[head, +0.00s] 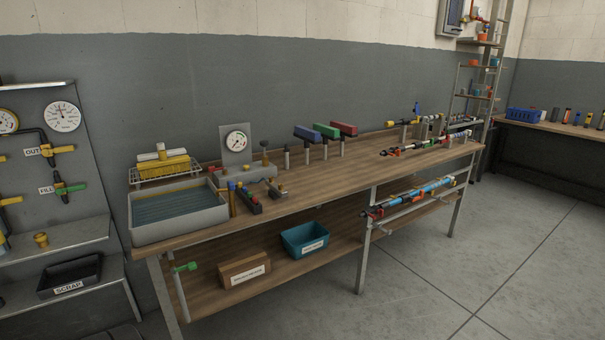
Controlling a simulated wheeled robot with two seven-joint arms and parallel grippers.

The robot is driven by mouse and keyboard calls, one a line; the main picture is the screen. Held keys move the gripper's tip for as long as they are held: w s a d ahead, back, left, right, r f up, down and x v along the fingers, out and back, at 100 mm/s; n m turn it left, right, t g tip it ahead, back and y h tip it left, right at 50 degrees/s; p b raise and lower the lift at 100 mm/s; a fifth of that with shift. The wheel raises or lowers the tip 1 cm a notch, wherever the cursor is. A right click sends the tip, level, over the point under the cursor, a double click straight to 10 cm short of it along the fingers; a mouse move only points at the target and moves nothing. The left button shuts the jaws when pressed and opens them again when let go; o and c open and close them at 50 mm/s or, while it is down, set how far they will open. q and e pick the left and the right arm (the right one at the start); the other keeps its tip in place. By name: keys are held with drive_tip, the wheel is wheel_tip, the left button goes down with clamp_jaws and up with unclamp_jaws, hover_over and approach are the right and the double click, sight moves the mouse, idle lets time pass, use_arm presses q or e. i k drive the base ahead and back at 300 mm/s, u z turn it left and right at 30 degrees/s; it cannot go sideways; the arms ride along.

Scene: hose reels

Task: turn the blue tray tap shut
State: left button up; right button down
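A grey tray (178,226) holding bluish water stands on the left end of the wooden workbench. Just right of it is a small upright yellow-brown part with a blue top (231,186); I cannot tell whether this is the blue tray tap. Below the tray, a pipe carries a tap with a green handle (186,267). A small blue upright piece (416,107) shows by a yellow fitting toward the bench's far end. No tap is clearly seen as blue and joined to the tray, and no open or shut position can be read. Neither gripper is in view.
The workbench (325,181) also carries a gauge (236,141) and red, green and blue blocks on posts. A teal bin (304,240) and a cardboard box (244,270) sit on its lower shelf. A valve panel (60,150) stands at left. The floor (480,265) at right is clear.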

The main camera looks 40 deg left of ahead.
sight(231, 184)
drive_tip(key=z, duration=0.25)
drive_tip(key=i, duration=1)
drive_tip(key=u, duration=0.5)
drive_tip(key=i, duration=0.7)
drive_tip(key=u, duration=1.1)
drive_tip(key=i, duration=0.45)
drive_tip(key=u, duration=0.55)
